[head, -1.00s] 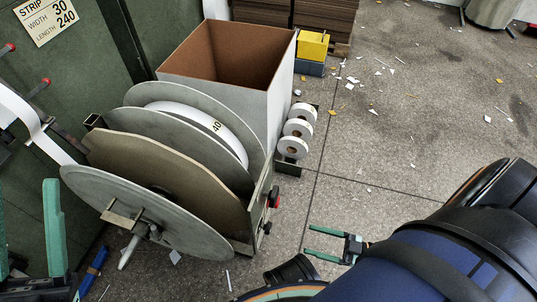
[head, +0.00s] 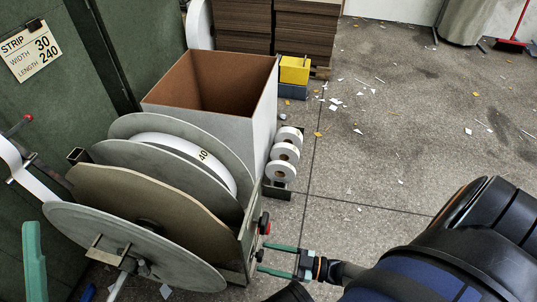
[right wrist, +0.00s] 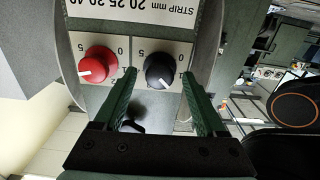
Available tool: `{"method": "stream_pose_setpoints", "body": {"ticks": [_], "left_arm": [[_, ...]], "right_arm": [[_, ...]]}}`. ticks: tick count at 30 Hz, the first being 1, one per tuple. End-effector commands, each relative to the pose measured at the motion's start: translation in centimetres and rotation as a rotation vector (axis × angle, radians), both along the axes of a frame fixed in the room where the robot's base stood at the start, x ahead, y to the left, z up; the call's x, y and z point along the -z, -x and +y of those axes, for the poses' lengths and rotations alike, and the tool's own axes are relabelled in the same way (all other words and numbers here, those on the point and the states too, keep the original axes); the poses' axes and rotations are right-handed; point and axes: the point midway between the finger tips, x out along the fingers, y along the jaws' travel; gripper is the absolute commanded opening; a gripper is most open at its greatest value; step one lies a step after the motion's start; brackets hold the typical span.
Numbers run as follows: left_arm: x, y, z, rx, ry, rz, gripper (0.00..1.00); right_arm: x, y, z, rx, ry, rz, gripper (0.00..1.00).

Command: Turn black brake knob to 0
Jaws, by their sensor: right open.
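The black brake knob (right wrist: 160,71) sits on the pale panel in the right wrist view, beside the red knob (right wrist: 97,65). Its white pointer mark slants to the lower right in that view. In the head view, my right gripper (head: 262,258) is at the feeder's side, just below the red knob (head: 264,222). A green finger of my left gripper (head: 34,262) shows at lower left.
The feeder's large grey disc (head: 130,250) stands left of my right gripper. A tall open box (head: 262,110) and several white rolls (head: 283,151) stand behind. The floor (head: 400,130) to the right is mostly open, with paper scraps.

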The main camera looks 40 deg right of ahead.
Motion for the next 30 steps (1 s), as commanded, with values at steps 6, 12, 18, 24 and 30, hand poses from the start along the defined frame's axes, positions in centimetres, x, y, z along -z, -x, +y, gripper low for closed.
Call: {"method": "stream_pose_setpoints", "body": {"ticks": [6,12,18,24,30], "left_arm": [[0.01,0.00,0.01,-0.001,-0.001,0.000,0.50],[0.01,0.00,0.01,0.000,0.000,0.000,0.50],[0.01,0.00,0.00,0.000,0.000,0.000,0.50],[0.03,0.00,-0.01,0.001,0.001,0.000,0.50],[0.03,0.01,-0.03,0.001,0.001,0.000,0.50]], "right_arm": [[-0.01,-0.45,0.36,0.000,0.000,0.000,0.73],[-0.01,-0.40,0.34,0.000,0.000,0.000,0.67],[0.00,-0.39,0.33,0.000,0.000,0.000,0.44],[0.00,-0.37,0.33,0.000,0.000,0.000,0.21],[0.01,-0.35,0.31,0.000,0.001,0.001,0.00]]}}
